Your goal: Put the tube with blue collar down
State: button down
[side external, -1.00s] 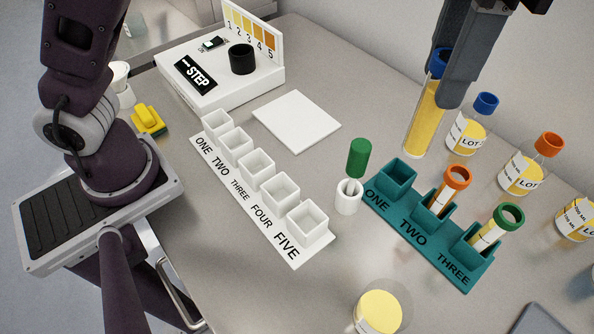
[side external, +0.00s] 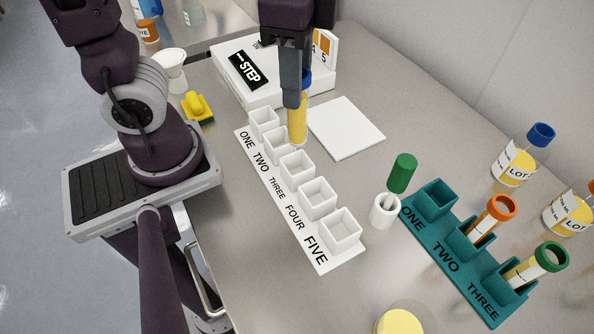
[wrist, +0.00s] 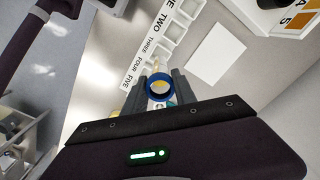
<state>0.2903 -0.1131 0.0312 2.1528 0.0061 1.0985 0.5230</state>
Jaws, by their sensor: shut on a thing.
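My gripper (side external: 291,98) is shut on the tube with blue collar (side external: 298,124), which holds yellow liquid and hangs upright. In the side view the tube's lower end appears beside wells TWO and THREE of the white rack (side external: 318,258); I cannot tell its exact height. In the wrist view the blue collar (wrist: 160,87) sits between the fingers, with the white rack (wrist: 133,84) beyond. The white rack's wells look empty. The teal rack (side external: 447,258) has an empty well ONE, an orange-collared tube (side external: 490,222) in TWO and a green-collared tube (side external: 536,265) in THREE.
A white STEP device (side external: 262,92) stands behind the tube. A white square plate (side external: 345,128) lies to its right. A green-capped item in a white holder (side external: 385,211) stands between the racks. Bottles (side external: 518,160) stand at the right, and a yellow sponge (side external: 197,107) lies left.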

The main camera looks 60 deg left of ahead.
aim_at(297, 133)
notch_tip(297, 133, down, 10)
jog(key=shift+f, duration=0.1)
jog(key=c, duration=1)
grip_release()
notch_tip(297, 133, up, 12)
jog(key=shift+s+a+r+n+t, duration=0.1)
jog(key=shift+s+a+n+t, duration=0.85)
jog(key=shift+n, duration=0.55)
jog(key=shift+s+a+r+n+t, duration=0.1)
jog(key=shift+s+a+n+t, duration=0.75)
jog(key=shift+n, duration=0.65)
jog(key=shift+s+a+r+n+t, duration=0.1)
jog(key=shift+s+a+n+t, duration=0.85)
jog(key=shift+n, duration=0.55)
jog(key=shift+w, duration=0.1)
